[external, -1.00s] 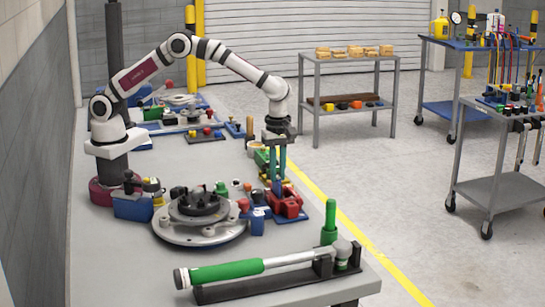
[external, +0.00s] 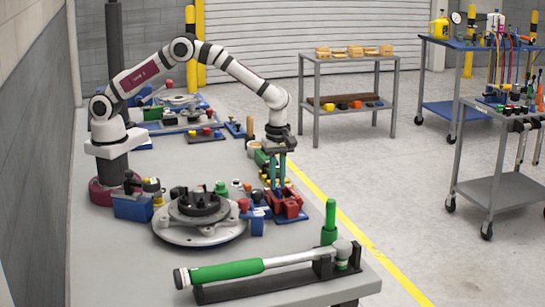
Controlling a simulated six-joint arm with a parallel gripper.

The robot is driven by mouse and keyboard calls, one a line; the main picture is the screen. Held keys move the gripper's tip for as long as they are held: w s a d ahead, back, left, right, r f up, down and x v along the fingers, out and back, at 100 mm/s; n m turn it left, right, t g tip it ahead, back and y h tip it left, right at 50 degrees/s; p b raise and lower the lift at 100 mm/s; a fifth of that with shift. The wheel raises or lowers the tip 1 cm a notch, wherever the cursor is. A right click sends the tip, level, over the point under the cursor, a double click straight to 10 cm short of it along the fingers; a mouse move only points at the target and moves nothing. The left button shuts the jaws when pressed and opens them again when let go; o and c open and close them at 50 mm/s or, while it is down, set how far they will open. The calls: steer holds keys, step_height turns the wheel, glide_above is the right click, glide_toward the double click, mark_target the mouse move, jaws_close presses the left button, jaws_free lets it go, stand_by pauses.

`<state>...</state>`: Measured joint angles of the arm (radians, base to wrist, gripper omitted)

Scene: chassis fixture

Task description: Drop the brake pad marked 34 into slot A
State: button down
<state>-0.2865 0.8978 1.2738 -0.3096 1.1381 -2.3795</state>
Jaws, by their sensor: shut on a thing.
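My gripper (external: 277,186) points straight down with its teal fingers at the red fixture (external: 288,206) on the right side of the bench. It is shut on a small piece, taken to be the brake pad, mostly hidden between the fingertips. No number can be read on it. The fingertips are at or just above the top of the red fixture, and I cannot tell whether the piece is inside a slot. The slot letters are too small to read.
A round grey turntable with a black hub (external: 197,233) stands left of the fixture. A green-handled torque wrench (external: 230,271) lies on a black stand at the front, with an upright green handle (external: 329,222) nearby. Small blue and red parts crowd the fixture's left.

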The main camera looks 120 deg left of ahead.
steer(key=shift+f, duration=0.6)
stand_by(0.7)
steer(key=c, duration=1.2)
jaws_free()
steer(key=shift+r, duration=1.5)
steer(key=o, duration=0.6)
steer(key=shift+c, duration=0.2)
step_height(320, 180, up, 4)
steer(key=shift+r, duration=0.25)
